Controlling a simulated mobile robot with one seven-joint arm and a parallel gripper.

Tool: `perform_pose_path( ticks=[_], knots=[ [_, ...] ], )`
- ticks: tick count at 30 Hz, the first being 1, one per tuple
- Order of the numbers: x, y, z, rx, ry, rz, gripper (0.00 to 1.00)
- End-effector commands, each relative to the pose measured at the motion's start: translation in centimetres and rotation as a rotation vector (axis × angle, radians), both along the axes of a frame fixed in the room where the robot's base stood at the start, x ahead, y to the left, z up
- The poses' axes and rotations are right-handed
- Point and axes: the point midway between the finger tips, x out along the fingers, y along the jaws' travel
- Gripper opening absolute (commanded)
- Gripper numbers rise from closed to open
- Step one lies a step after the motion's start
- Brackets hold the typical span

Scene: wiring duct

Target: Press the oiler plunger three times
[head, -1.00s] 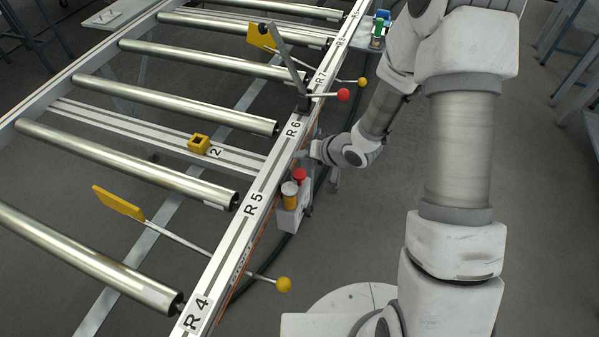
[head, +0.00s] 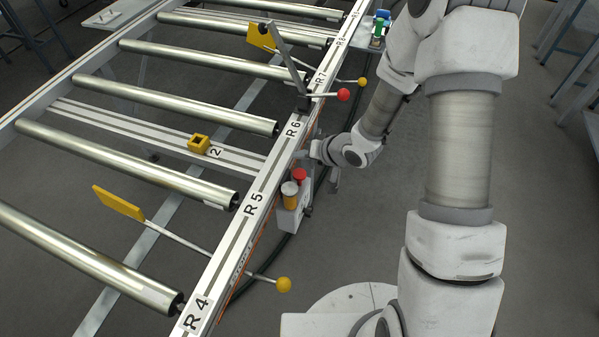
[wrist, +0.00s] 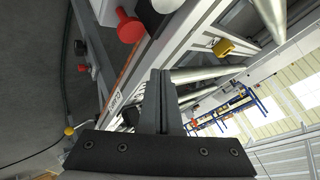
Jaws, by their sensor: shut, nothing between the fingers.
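The oiler (head: 291,217) is a light grey box on the outer side of the rail near the R5 mark. On it stand an amber reservoir (head: 290,199) with a grey cap and a red knob (head: 299,175), which looks like the plunger. My gripper (head: 312,150) is beside the rail near R6, just beyond the oiler, partly hidden by my wrist. In the wrist view its fingers (wrist: 161,78) are shut and empty. The red knob (wrist: 130,27) shows there at the upper left, apart from the fingertips.
The roller conveyor rail (head: 228,251) runs along my left. A red-ball lever (head: 343,95) and yellow-ball levers (head: 283,284) stick out from it. A yellow block (head: 198,144) sits on a crossbar. A dark cable hangs below the rail. Floor is open on the near side.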

Motion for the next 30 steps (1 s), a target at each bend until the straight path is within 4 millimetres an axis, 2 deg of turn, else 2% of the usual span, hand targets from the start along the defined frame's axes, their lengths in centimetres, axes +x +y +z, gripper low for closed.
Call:
perform_pose_path(
  ticks=[17, 30],
  knots=[
    [0.1, 0.0, 0.2, 0.002, -0.002, 0.000, 0.00],
    [0.0, 0.0, 3.6, 0.000, -0.001, -0.001, 0.00]
  ],
)
